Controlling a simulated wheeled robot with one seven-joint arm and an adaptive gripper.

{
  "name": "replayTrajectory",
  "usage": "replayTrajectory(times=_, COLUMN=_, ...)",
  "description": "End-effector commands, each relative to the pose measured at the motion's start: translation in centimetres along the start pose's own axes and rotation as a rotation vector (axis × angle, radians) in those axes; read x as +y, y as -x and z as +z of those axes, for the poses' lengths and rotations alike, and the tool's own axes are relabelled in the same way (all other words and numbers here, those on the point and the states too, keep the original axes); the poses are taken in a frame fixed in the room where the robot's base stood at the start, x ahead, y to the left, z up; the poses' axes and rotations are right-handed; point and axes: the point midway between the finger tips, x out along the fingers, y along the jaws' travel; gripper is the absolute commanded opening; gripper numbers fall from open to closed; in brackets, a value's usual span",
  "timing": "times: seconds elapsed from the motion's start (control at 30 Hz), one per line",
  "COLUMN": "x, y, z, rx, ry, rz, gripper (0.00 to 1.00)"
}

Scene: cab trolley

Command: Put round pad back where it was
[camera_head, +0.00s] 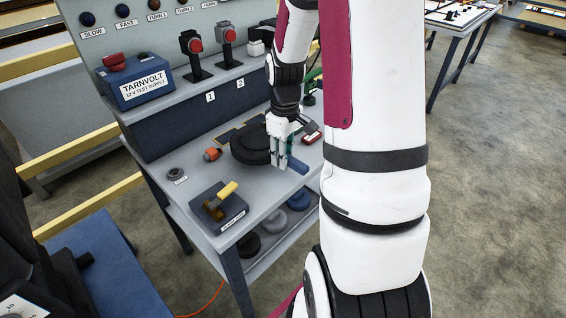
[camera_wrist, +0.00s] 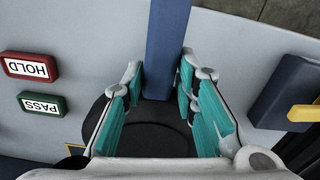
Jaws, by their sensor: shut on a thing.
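My gripper (camera_head: 281,160) is low over the grey workbench, with its fingers pointing down. It is shut on a blue bar-like handle (camera_head: 297,166). In the wrist view, the handle (camera_wrist: 167,40) runs from the top edge to between the fingers (camera_wrist: 161,80). A black round disc (camera_head: 249,146) lies at the left of my gripper. In the wrist view, the disc (camera_wrist: 146,138) shows beneath the fingers at the handle's end; whether they are joined is hidden. Several round pads, black (camera_head: 247,245), grey (camera_head: 272,221) and blue (camera_head: 298,201), lie on the lower shelf.
A box with a yellow lever (camera_head: 222,204) stands at the bench's front corner. An orange knob (camera_head: 212,154) is left of the disc. Red HOLD (camera_wrist: 29,67) and green PASS (camera_wrist: 42,104) blocks lie nearby. The blue TARNVOLT supply (camera_head: 140,85) stands on the upper ledge.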

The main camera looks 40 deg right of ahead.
Motion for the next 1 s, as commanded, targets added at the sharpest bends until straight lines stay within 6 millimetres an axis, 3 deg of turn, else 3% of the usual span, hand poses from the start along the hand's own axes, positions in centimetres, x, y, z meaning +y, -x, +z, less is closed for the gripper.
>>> replayTrajectory(times=0.2, x=0.0, y=-2.9, z=0.0, rx=-0.002, ry=0.0, rz=-0.001, gripper=0.0)
replayTrajectory(times=0.57, x=0.0, y=-3.2, z=0.0, rx=0.001, ry=0.0, rz=0.001, gripper=0.0)
replayTrajectory(times=0.6, x=0.0, y=-3.1, z=0.1, rx=-0.001, ry=0.001, rz=0.0, gripper=0.36)
replayTrajectory(times=0.67, x=0.0, y=-3.1, z=0.1, rx=-0.001, ry=0.001, rz=0.0, gripper=0.47)
replayTrajectory(times=1.0, x=0.0, y=-2.9, z=0.1, rx=0.0, ry=0.001, rz=0.0, gripper=0.47)
